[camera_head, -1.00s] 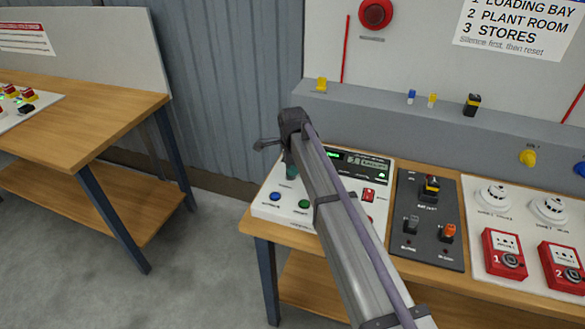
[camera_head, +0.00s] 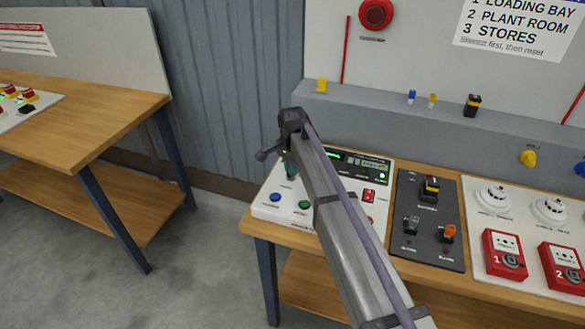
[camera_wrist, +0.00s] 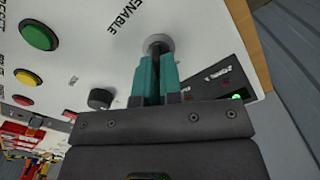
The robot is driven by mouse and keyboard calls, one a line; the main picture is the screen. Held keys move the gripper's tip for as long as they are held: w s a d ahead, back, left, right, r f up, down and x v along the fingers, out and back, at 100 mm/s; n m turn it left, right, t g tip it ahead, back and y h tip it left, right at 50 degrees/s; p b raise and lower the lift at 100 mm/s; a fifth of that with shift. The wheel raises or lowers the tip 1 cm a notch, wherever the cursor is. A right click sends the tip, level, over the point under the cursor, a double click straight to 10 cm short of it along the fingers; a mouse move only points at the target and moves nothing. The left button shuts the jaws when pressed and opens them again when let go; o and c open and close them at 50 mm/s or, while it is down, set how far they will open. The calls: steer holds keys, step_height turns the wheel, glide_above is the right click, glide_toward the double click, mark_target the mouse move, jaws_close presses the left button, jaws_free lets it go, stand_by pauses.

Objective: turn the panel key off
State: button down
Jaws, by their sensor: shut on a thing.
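The panel key sits in a round silver lock collar (camera_wrist: 160,42) beside the word ENABLE on the white control panel (camera_wrist: 80,65). My gripper (camera_wrist: 157,72) has its teal fingers closed at the lock, around the key; they hide most of it, with only a dark part showing between them. In the head view my gripper (camera_head: 291,170) reaches down onto the left rear of the white panel (camera_head: 264,213), and my arm covers the panel's middle. The key itself cannot be made out there, so its turn angle is unclear.
A black knob (camera_wrist: 101,98), a green button (camera_wrist: 38,35) and a yellow button (camera_wrist: 28,77) are near the lock. A lit green lamp (camera_wrist: 237,97) is to its right. A dark switch panel (camera_head: 430,215) and red call points (camera_head: 505,255) lie to the right.

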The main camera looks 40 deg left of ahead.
steer(key=n, duration=0.6)
steer(key=shift+a, duration=0.15)
steer(key=shift+n, duration=0.3)
steer(key=c, duration=1.3)
jaws_free()
step_height(320, 180, up, 11)
steer(key=p, duration=1)
steer(key=shift+f+p, duration=0.1)
steer(key=shift+p, duration=0.3)
